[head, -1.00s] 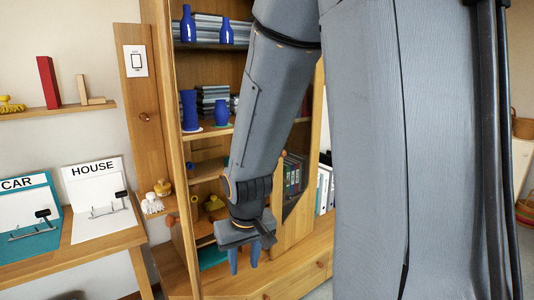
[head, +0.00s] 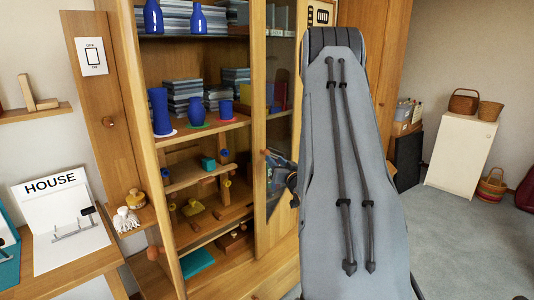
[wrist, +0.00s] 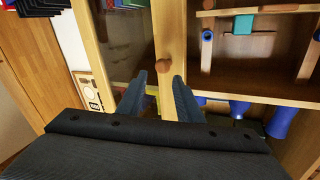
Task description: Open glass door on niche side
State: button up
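The glass door (head: 281,95) is on the right part of the wooden cabinet, beside the open niche shelves, and looks closed. Its wooden frame carries a small round knob (head: 265,152), which also shows in the wrist view (wrist: 164,65). My gripper (wrist: 160,78) is open. In the wrist view its two blue-grey fingers point toward the door frame, with the knob showing between and just beyond the tips. I cannot tell whether they touch it. In the head view my arm hides most of the gripper and the right part of the door.
The open niche shelves (head: 205,122) hold blue vases, stacked books and wooden toys. A side panel with a wooden peg (head: 108,122) and a desk with the HOUSE board (head: 62,228) stand at left. A white cabinet with baskets (head: 462,155) stands at right, with clear grey floor before it.

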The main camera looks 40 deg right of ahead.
jog(key=p+x, duration=0.1)
jog(key=x, duration=0.6)
jog(key=shift+w+a, duration=0.1)
jog(key=shift+w, duration=0.05)
grip_shut()
